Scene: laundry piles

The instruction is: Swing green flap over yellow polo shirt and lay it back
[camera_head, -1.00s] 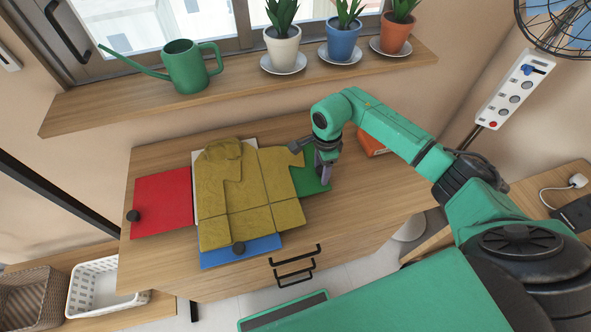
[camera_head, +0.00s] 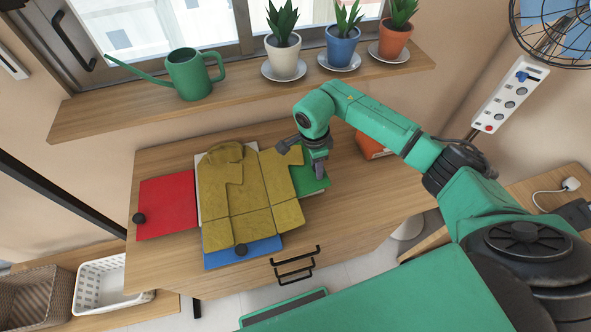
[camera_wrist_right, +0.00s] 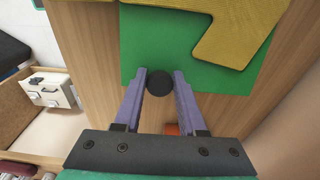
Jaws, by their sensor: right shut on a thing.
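The yellow polo shirt (camera_head: 250,195) lies spread face-up on a folding board on the wooden cabinet top, its right sleeve over the green flap (camera_head: 313,184). The flap lies to the right of the board's middle; it also shows in the right wrist view (camera_wrist_right: 190,55). My right gripper (camera_head: 319,172) is at the flap's outer edge. In the wrist view its fingers (camera_wrist_right: 159,80) are closed around the flap's black knob (camera_wrist_right: 160,82). My left gripper is out of view.
The red flap (camera_head: 168,206) on the left and blue flap (camera_head: 243,251) in front lie flat, each with a black knob. An orange object (camera_head: 370,146) sits right of my gripper. A watering can (camera_head: 190,75) and potted plants stand on the sill (camera_head: 240,100) behind.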

